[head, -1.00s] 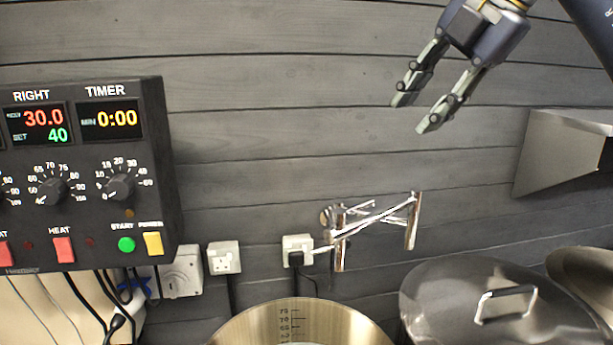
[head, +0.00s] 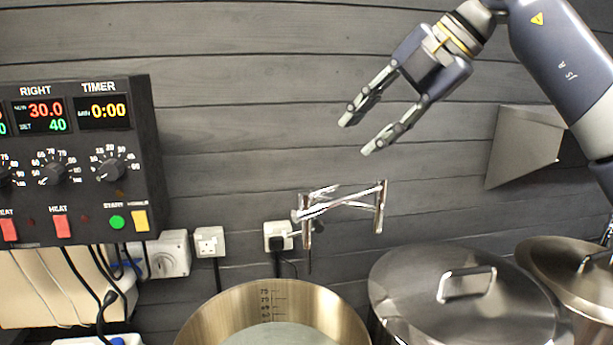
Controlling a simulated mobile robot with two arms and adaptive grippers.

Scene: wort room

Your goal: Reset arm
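My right gripper (head: 356,135) is in the upper right of the head view, its arm coming in from the right. Its two fingers point down and left, stand apart and hold nothing. It is in front of the grey plank wall, above the chrome swing tap (head: 340,204), with clear space between them. My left gripper is not in view.
A black control box (head: 85,185) hangs at the left, reading 30.0 and 40, timer 0:00. Below stand an open steel pot (head: 195,322) with pale liquid, a lidded pot (head: 510,295) and another lidded pot (head: 575,270). A metal wall bracket (head: 522,145) is at right.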

